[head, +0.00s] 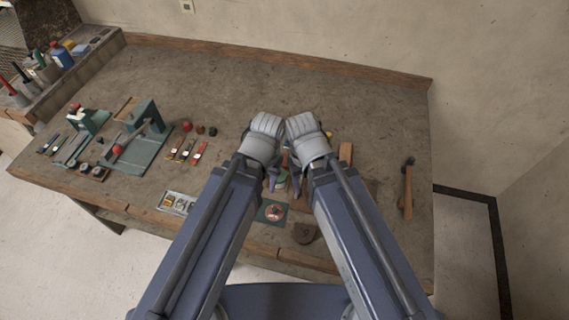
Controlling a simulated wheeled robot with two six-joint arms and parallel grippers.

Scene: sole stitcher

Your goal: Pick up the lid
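No lid can be told for certain at this size. A small green thing (281,179) shows between my two wrists, partly hidden by them. A round reddish-brown thing (275,211) lies on a small green mat (262,216) near the front edge of the bench. My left gripper (270,184) and my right gripper (297,184) are close together over the bench, right by the green thing. Their fingers are mostly hidden behind my wrists, so I cannot tell whether they are open or hold anything.
The workbench (240,85) is bare at the back. A green machine (144,135), several red-handled tools (199,152) and a pale tray (176,202) of small parts are at left. A dark brown piece (305,233) lies in front. A hammer (408,188) lies at right.

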